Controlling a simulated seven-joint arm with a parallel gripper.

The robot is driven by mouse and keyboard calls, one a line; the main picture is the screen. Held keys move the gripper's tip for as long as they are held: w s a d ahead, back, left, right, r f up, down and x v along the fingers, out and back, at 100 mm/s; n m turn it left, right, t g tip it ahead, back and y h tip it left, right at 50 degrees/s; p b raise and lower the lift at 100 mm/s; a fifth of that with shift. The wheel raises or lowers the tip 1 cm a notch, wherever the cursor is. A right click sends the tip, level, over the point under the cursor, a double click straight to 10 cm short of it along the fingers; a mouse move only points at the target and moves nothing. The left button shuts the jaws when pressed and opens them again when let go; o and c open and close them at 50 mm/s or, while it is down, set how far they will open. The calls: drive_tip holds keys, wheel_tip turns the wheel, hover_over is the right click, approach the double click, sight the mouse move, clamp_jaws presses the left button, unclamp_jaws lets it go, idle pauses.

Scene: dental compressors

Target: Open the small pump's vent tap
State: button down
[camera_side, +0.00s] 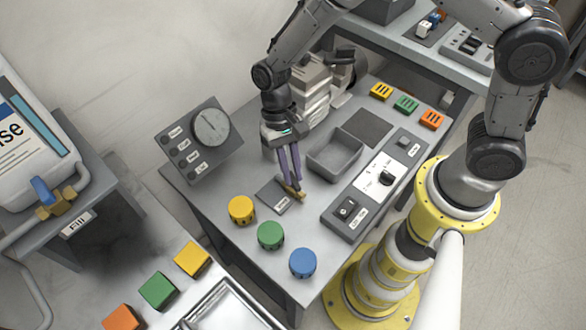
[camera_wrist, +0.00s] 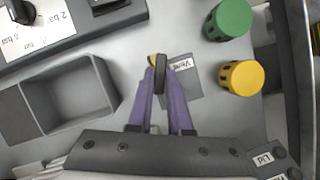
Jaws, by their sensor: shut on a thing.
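The vent tap (camera_side: 299,194) shows as a small brass piece on a grey labelled plate (camera_side: 272,196) on the small table. In the wrist view its brass body (camera_wrist: 152,59) shows by my fingertips, with a dark upright handle (camera_wrist: 160,75) between them. My gripper (camera_side: 291,182) has two purple fingers pointing down at the tap. In the wrist view my gripper (camera_wrist: 160,80) is shut on the dark handle, one finger on each side. The fingers hide part of the tap, and the handle's exact angle is hard to tell.
Yellow (camera_side: 242,209), green (camera_side: 270,235) and blue (camera_side: 303,263) caps stand near the table's front edge. A gauge panel (camera_side: 201,138) stands left of my gripper. An open grey tray (camera_side: 335,155) and a switch-and-knob panel (camera_side: 376,185) lie to the right.

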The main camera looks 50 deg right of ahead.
drive_tip(key=shift+w+a+n+h, duration=0.1)
drive_tip(key=shift+n+h, duration=0.35)
drive_tip(key=shift+n, duration=0.7)
drive_tip(key=shift+a+n+h, duration=0.1)
drive_tip(key=shift+n+h, duration=0.35)
drive_tip(key=shift+n, duration=0.7)
drive_tip(key=c, duration=0.8)
unclamp_jaws()
drive_tip(key=shift+c, duration=0.2)
drive_tip(key=v, duration=1.4)
drive_tip(key=shift+w+f, duration=0.1)
